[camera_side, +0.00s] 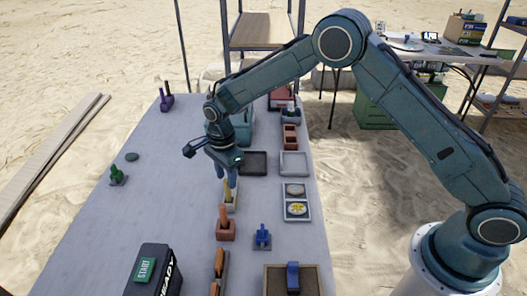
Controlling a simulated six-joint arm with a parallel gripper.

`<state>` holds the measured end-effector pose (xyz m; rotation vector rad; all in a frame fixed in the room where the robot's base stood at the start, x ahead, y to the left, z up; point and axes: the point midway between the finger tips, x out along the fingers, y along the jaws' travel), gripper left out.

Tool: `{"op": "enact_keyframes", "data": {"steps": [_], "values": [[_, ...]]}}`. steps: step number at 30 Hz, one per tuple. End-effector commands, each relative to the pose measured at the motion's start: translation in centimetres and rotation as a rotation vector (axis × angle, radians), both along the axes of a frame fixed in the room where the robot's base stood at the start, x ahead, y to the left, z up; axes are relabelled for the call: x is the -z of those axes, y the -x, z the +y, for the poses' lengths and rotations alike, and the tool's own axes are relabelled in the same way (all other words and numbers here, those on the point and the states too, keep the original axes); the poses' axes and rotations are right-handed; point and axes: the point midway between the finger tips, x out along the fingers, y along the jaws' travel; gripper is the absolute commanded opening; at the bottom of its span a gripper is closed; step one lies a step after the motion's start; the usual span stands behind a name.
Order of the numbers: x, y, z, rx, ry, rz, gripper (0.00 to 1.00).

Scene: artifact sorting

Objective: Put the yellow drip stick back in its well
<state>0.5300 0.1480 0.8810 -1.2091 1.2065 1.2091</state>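The yellow drip stick (227,191) is upright at a small pale well (232,208) near the middle of the table. Its lower end appears to be within the well, but I cannot tell how deep it sits. My gripper (227,178) points down directly over the well, with its fingers around the stick's top. The stick's top is partly hidden by the fingers. I cannot tell whether the fingers press on it or stand apart from it.
A terracotta well with its stick (225,226) stands close in front, and a blue one (262,238) at its right. A green one (118,175) is at left, a purple one (166,103) at the back. Trays (308,206) lie to the right. The table's left side is mostly clear.

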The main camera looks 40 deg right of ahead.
Motion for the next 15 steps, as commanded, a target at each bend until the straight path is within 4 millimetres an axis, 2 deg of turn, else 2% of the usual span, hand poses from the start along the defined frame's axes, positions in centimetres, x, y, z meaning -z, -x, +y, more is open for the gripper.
{"op": "enact_keyframes", "data": {"steps": [1, 9, 15], "values": [[-1.0, -0.1, 0.0, 0.000, -0.001, -0.003, 0.38], [-5.2, -0.1, 0.0, 0.000, 0.000, -0.002, 0.38], [-6.8, 0.0, 0.0, 0.001, 0.001, 0.000, 0.38]]}}
